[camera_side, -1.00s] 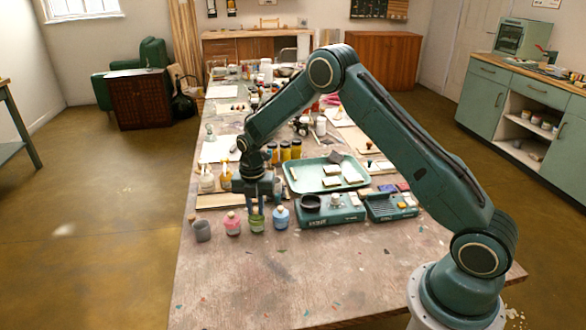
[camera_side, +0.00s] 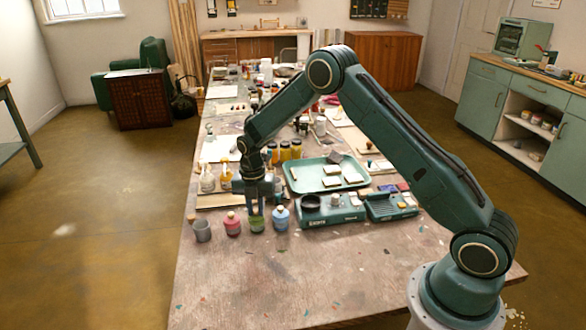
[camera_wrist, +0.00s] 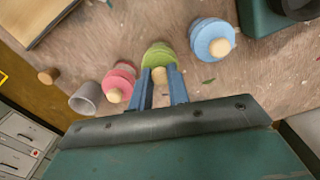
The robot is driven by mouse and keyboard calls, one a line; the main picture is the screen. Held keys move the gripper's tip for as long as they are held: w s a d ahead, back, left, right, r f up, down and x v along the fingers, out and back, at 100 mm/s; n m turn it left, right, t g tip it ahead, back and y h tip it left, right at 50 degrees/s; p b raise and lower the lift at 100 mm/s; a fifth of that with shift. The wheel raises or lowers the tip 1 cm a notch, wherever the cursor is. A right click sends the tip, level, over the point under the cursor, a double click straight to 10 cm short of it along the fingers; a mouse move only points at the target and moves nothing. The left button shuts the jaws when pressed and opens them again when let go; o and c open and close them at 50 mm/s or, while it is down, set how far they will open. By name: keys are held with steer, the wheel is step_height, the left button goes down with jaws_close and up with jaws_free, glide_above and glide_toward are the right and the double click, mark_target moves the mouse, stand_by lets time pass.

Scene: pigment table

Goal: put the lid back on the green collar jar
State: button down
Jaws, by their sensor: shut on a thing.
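The green jar (camera_side: 257,224) stands on the table in the row of small jars, between the pink and blue ones. It also shows in the wrist view (camera_wrist: 157,53). My gripper (camera_side: 257,212) points straight down over it, with its fingertips at the jar's top. In the wrist view, the pale round-topped lid (camera_wrist: 159,75) sits between the two blue fingers of my gripper (camera_wrist: 160,80), which are shut on it. The lid lines up with the green jar. The fingers hide the contact, so I cannot tell whether it is seated.
A pink jar (camera_side: 232,224) stands close on the left and a blue jar (camera_side: 280,218) close on the right, both stoppered. A grey cup (camera_side: 202,231) stands further left, with a loose cork (camera_wrist: 48,75) near it. Teal devices (camera_side: 330,211) stand at right. The front table is clear.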

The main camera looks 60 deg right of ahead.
steer(key=c, duration=0.8)
jaws_free()
steer(key=shift+o, duration=0.2)
steer(key=shift+r, duration=0.15)
steer(key=shift+r, duration=3.4)
jaws_close()
steer(key=shift+f, duration=2.75)
